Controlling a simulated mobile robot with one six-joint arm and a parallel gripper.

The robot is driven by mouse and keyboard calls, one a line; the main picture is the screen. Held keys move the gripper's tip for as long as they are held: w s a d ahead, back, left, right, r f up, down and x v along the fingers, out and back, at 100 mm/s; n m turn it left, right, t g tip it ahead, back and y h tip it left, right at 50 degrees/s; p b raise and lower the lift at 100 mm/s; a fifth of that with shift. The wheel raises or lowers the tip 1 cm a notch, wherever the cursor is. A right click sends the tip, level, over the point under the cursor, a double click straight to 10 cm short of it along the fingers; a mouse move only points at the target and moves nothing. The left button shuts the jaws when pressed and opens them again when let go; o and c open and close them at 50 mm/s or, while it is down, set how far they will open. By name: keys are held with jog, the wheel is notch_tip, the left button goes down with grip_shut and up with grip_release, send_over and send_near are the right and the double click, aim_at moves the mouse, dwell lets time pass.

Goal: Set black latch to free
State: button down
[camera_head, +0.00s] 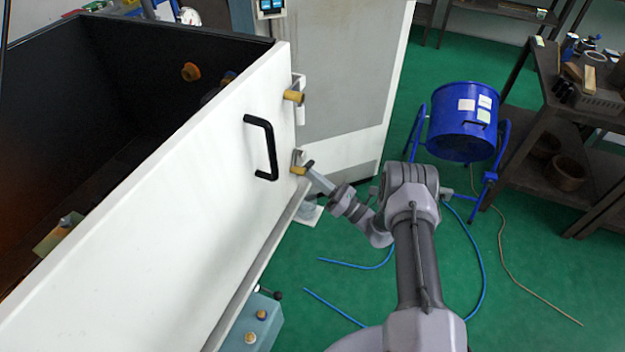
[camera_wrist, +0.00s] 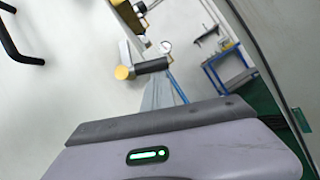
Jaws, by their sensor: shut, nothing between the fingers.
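The black latch (camera_wrist: 153,66) is a short black handle with a yellow round end, on the edge of the white door (camera_head: 190,190). In the wrist view it lies roughly sideways. The narrow grey fingers (camera_wrist: 164,92) show just below the latch in the wrist view. Whether they touch it, I cannot tell.
A second latch with a yellow end (camera_head: 293,97) sits higher on the door edge. The black D-shaped door handle (camera_head: 269,148) stands out left of the latches. A grey cabinet (camera_head: 345,80) is behind. A blue drum (camera_head: 463,122) and a dark workbench (camera_head: 570,105) stand right, over green floor.

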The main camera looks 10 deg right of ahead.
jog(key=shift+w+d+r+b, duration=0.4)
jog(key=shift+w+r+b, duration=0.15)
jog(key=shift+r, duration=0.1)
jog(key=shift+d+r, duration=0.1)
jog(key=shift+r, duration=0.05)
dwell(0.4)
jog(key=s+d+f+b, duration=0.2)
jog(key=s+d+f, duration=0.3)
jog(key=f, duration=0.3)
jog(key=shift+d+f, duration=0.2)
jog(key=shift+d, duration=0.65)
